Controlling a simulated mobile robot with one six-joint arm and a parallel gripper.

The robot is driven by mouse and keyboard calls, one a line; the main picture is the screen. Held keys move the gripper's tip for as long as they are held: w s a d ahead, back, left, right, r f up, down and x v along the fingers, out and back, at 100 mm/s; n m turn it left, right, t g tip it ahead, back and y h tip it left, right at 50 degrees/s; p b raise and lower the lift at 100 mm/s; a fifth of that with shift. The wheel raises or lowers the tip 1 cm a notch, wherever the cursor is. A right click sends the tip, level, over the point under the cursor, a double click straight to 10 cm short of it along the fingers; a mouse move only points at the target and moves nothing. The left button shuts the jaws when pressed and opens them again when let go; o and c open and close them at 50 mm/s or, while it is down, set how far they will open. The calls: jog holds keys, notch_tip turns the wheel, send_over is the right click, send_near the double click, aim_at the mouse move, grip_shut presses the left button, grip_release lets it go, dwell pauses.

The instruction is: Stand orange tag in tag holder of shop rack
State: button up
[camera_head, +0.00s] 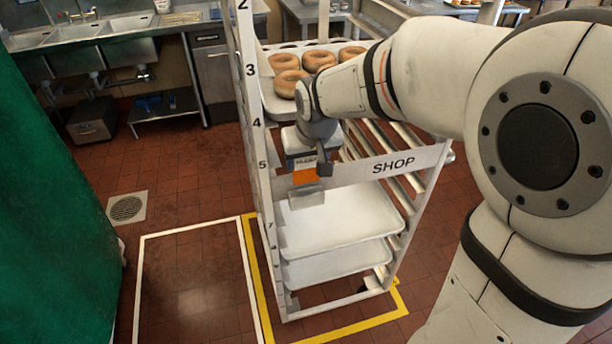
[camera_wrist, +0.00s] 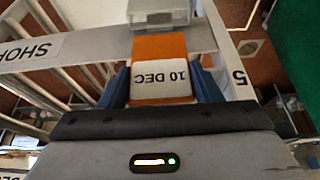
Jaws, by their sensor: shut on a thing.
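The orange tag (camera_wrist: 160,47) has a white label reading "10 DEC", upside down in the wrist view. My gripper (camera_wrist: 161,78) is shut on it, with one blue finger at each side edge. In the head view the orange tag (camera_head: 304,176) hangs below my gripper (camera_head: 308,163), at the front of the shop rack (camera_head: 262,190). The clear grey tag holder (camera_head: 305,195) is just below the tag, on the rack's front beside the SHOP sign. In the wrist view the tag holder (camera_wrist: 158,13) lies at the tag's far end. I cannot tell whether the tag is inside it.
White trays (camera_head: 340,222) sit low in the rack, and bagels (camera_head: 290,80) lie on an upper tray. A green curtain (camera_head: 50,180) hangs at left. Yellow and white floor lines (camera_head: 252,270) mark bays; the white-outlined bay is empty. Sinks (camera_head: 75,32) stand behind.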

aim_at(306, 182)
jog(key=shift+s+f, duration=0.15)
jog(key=shift+f, duration=3.15)
jog(key=shift+f, duration=0.2)
jog(key=o, duration=1)
jog(key=shift+r, duration=0.1)
